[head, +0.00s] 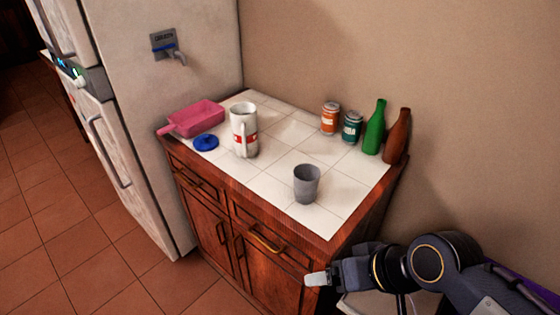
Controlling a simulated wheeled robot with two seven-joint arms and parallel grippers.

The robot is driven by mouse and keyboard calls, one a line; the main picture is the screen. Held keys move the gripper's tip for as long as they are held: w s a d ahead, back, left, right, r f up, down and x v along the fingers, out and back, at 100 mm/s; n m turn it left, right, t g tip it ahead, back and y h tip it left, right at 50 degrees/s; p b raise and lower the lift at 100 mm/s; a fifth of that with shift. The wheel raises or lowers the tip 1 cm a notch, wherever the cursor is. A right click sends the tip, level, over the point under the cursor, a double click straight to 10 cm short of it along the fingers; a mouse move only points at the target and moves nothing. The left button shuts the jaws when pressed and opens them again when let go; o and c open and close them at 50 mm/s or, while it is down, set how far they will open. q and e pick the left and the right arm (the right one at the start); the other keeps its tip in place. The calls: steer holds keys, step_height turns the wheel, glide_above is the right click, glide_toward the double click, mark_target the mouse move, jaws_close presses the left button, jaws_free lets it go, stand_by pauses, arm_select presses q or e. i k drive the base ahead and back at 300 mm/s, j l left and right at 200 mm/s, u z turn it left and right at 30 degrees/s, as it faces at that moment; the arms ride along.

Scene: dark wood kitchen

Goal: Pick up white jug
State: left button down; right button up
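The white jug (244,130) stands upright on the white tiled counter (275,172), left of its middle. It has a red band low on its side, and its handle faces the front. My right gripper (318,279) is low at the right, in front of the cabinet's front edge and below the counter top. It is well apart from the jug. Its fingers are seen from the side, so I cannot tell whether they are open or shut. My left gripper is not in view.
A grey cup (306,184) stands right of the jug. A pink pan (195,118) and a blue lid (206,142) lie to its left. An orange can (330,119), a teal can (351,128), a green bottle (374,128) and a brown bottle (396,136) line the wall. A fridge (150,110) stands left.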

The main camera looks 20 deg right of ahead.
mark_target(243, 117)
steer(key=z, duration=0.25)
steer(key=i+j+z, duration=0.2)
steer(key=z, duration=0.3)
steer(key=i+j+z, duration=0.15)
steer(key=j+z, duration=0.3)
steer(key=i+j, duration=0.1)
steer(key=j, duration=0.3)
steer(key=i+j+z, duration=0.15)
steer(key=j, duration=0.3)
steer(key=i+j, duration=0.1)
steer(key=j, duration=0.3)
steer(key=i+j+z, duration=0.15)
steer(key=j, duration=0.25)
steer(key=k, duration=0.05)
